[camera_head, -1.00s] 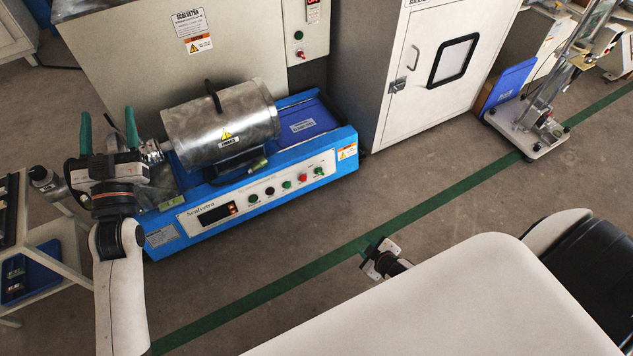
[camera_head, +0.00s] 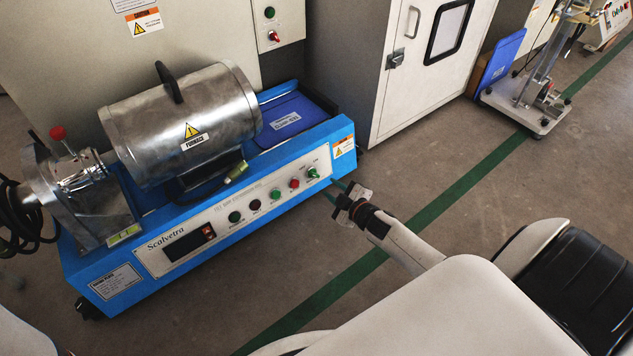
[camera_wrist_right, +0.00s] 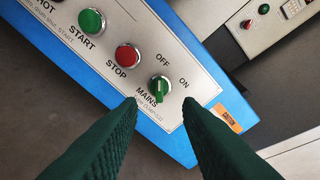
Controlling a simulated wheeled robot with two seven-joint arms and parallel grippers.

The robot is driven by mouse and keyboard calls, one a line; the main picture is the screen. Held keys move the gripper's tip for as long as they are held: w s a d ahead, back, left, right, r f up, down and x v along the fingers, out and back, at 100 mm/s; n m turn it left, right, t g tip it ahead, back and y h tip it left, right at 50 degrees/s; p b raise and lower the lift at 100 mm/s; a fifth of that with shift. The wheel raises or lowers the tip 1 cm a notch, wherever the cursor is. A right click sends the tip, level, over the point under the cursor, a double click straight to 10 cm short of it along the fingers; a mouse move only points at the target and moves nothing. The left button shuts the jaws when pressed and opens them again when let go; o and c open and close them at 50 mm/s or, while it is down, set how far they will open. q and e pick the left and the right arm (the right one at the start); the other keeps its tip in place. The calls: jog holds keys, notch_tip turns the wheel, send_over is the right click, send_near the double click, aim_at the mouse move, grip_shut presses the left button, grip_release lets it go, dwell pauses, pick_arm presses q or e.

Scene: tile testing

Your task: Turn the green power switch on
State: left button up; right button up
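The green power switch (camera_head: 312,172) is a rotary knob at the right end of the blue machine's front panel. In the right wrist view the green switch (camera_wrist_right: 160,90) sits above the word MAINS, and its ridge lines up roughly with the OFF label; ON is to its right. My right gripper (camera_head: 342,187) is just right of and in front of the panel's end. In the wrist view its two dark green fingers (camera_wrist_right: 162,104) are spread apart, one on each side below the switch, with nothing between them. They appear not to touch the knob. My left gripper is out of view.
A green START button (camera_wrist_right: 92,21) and a red STOP button (camera_wrist_right: 127,56) lie left of the switch. The blue machine (camera_head: 222,217) carries a metal furnace cylinder (camera_head: 181,121). A grey cabinet (camera_head: 390,90) stands behind. The floor in front is clear.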

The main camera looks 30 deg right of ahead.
aim_at(315, 176)
jog(key=b+x, duration=0.4)
jog(key=x, duration=0.4)
jog(key=shift+w+f, duration=0.2)
jog(key=shift+w, duration=0.1)
jog(key=c, duration=0.6)
jog(key=shift+r, duration=0.1)
